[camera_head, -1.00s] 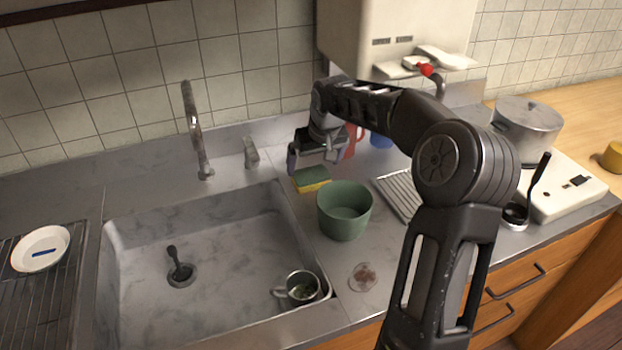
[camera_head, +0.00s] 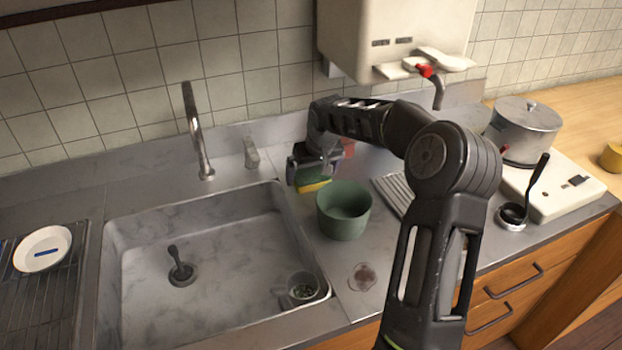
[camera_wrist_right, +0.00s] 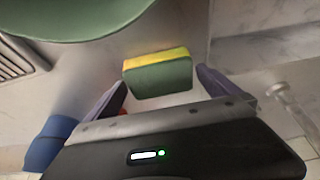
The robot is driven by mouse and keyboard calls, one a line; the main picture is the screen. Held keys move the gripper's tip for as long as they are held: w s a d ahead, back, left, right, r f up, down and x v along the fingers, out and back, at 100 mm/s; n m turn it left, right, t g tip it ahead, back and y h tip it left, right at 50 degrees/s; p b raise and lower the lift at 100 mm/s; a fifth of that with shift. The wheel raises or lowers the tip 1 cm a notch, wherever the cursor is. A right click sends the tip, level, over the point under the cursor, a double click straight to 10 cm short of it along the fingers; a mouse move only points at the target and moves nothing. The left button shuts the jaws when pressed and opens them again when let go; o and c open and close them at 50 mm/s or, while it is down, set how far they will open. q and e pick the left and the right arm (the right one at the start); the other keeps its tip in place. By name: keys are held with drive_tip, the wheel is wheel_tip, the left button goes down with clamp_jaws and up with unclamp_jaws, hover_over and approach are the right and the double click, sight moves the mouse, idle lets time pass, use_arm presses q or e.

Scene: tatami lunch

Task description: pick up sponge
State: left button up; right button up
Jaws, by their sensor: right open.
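The sponge, green with a yellow layer, lies on the counter between the sink and the wall side, behind the green bowl. In the head view only part of the sponge (camera_head: 313,186) shows under my right gripper (camera_head: 309,172). In the right wrist view the whole sponge (camera_wrist_right: 158,73) shows ahead of and between the two spread fingers of my right gripper (camera_wrist_right: 160,90). The gripper is open, with a finger on each side and the sponge not clamped. My left gripper is not in view.
The green bowl (camera_head: 343,211) stands close in front of the sponge. The sink (camera_head: 150,285) is to the left, with a metal cup (camera_head: 302,289) in its corner. A faucet (camera_head: 195,130) rises behind it. A pot (camera_head: 522,128) and ladle (camera_head: 514,215) are at the right.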

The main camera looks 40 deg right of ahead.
sight(312, 175)
drive_tip(key=c, duration=1.1)
drive_tip(key=shift+r, duration=0.1)
drive_tip(key=shift+c, duration=0.2)
wheel_tip(312, 175, up, 10)
idle(0.4)
drive_tip(key=o, duration=0.7)
drive_tip(key=c, duration=0.6)
